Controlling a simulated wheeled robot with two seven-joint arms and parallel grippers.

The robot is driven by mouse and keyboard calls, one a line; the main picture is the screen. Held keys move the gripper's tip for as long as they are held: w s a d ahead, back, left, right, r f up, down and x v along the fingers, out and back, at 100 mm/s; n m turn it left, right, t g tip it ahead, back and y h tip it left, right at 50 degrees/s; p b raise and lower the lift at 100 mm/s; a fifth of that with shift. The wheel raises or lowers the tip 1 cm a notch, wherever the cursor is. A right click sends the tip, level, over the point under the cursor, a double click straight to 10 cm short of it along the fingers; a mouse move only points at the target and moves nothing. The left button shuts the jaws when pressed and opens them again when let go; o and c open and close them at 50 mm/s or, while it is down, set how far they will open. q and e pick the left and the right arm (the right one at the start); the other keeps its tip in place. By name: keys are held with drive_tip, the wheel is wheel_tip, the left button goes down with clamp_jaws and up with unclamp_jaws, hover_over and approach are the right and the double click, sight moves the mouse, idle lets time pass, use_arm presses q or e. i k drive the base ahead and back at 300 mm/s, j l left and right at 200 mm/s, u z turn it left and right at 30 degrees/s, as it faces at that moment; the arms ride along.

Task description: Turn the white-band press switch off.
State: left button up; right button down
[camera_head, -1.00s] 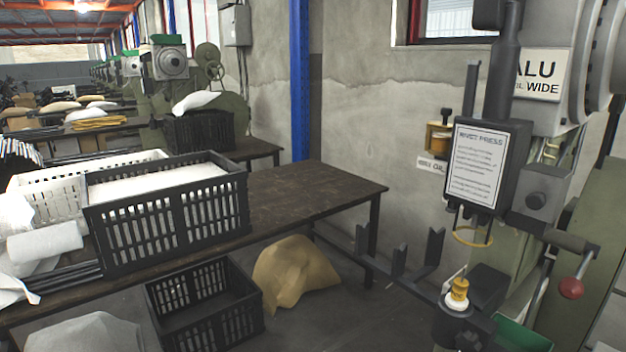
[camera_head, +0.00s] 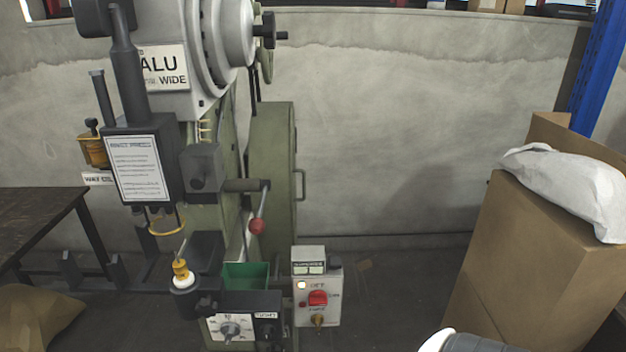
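A green rivet press (camera_head: 270,180) with an "ALU WIDE" plate (camera_head: 162,68) stands left of centre. A grey-white switch box (camera_head: 333,281) is at its lower right. The box carries a red switch (camera_head: 318,298), a small pale lamp (camera_head: 301,285) that looks lit, and a brass-coloured part below. Lettering surrounds the switch, with what looks like "OFF" above it. The switch's exact position is too small to tell. A yellow piece with a white ring (camera_head: 183,281) stands on the press's lower arm. Neither gripper shows; a white and dark part at the bottom edge seems to be my arm.
A red-knobbed lever (camera_head: 257,226) sticks out from the press above the switch box. A dial panel (camera_head: 230,327) is left of the box. Cardboard boxes (camera_head: 520,260) with a white sack (camera_head: 570,185) stand at right. Floor between box and cartons looks clear.

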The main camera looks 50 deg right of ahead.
sight(316, 297)
drive_tip(key=z, duration=1.65)
